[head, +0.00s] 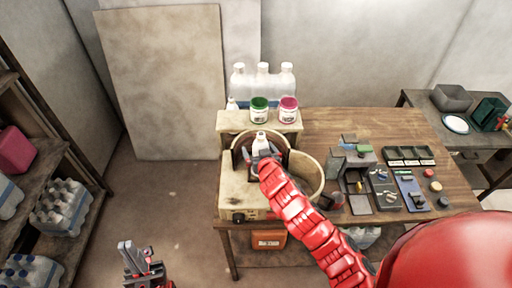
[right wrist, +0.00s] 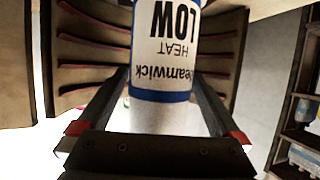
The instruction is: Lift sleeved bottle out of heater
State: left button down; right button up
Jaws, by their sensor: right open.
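The sleeved bottle (head: 260,143) is white and stands in the round opening of the cream heater (head: 236,195). In the right wrist view the bottle (right wrist: 165,112) shows a white sleeve with blue bands and the upside-down words "LOW HEAT". My right gripper (right wrist: 160,115) is open, with its two fingers on either side of the bottle; I cannot tell if they touch it. In the head view my red right arm hides much of that gripper and the bottle's lower part. My left gripper (head: 139,252) is open and empty, low over the floor at the left.
A shelf behind holds a green-lidded jar (head: 259,110), a pink-lidded jar (head: 288,110) and white bottles (head: 263,80). Trays and small parts cover the table's (head: 330,123) right side.

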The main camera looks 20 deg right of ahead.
jog(key=shift+s+r, duration=0.1)
jog(key=shift+c, duration=0.6)
jog(key=c, duration=1)
jog(key=o, duration=1.1)
